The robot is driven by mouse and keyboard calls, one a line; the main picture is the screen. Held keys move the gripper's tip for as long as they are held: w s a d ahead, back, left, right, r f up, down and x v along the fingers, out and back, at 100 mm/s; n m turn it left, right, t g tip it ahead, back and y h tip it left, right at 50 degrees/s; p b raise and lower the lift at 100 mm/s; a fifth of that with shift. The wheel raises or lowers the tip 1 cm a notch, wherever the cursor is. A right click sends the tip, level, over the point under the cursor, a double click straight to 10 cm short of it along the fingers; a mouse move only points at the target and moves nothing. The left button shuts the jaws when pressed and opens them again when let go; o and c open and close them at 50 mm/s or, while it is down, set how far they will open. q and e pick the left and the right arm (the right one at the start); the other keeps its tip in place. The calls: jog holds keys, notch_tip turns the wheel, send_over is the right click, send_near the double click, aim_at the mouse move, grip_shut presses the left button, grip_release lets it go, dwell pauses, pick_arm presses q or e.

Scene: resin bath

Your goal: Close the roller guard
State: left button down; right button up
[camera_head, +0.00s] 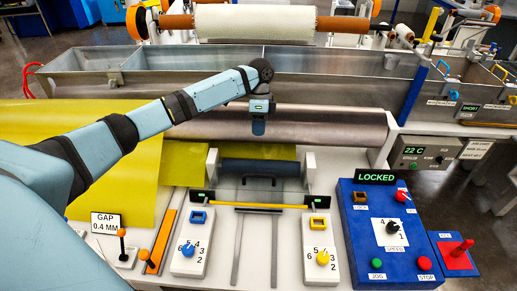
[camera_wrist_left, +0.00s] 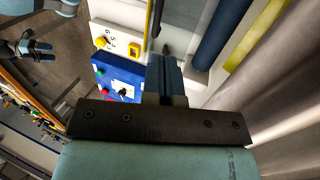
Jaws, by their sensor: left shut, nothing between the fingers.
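The roller guard looks like a clear panel with a yellow bar (camera_head: 258,204) along its front edge and a dark handle, in front of a dark blue roller (camera_head: 260,167). Whether it is open or shut is hard to tell. The yellow bar also shows in the left wrist view (camera_wrist_left: 149,25). My left gripper (camera_head: 258,128) is shut and empty, pointing down above the wide metal roller, behind the guard and apart from it. Its fingers show in the left wrist view (camera_wrist_left: 165,65). A small blue-grey part, apparently my right gripper (camera_wrist_left: 38,47), shows at that view's upper left.
A blue control box (camera_head: 385,240) with knobs and a "LOCKED" sign (camera_head: 376,177) stands right of the guard. Two dial panels stand in front, with blue (camera_head: 188,250) and yellow (camera_head: 323,258) knobs. A metal trough (camera_head: 200,65) lies behind. Yellow sheet (camera_head: 110,180) lies left.

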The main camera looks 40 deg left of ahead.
pick_arm(q)
jog(key=p, duration=0.1)
send_over(257, 181)
notch_tip(257, 181, down, 13)
jog(key=shift+r, duration=0.2)
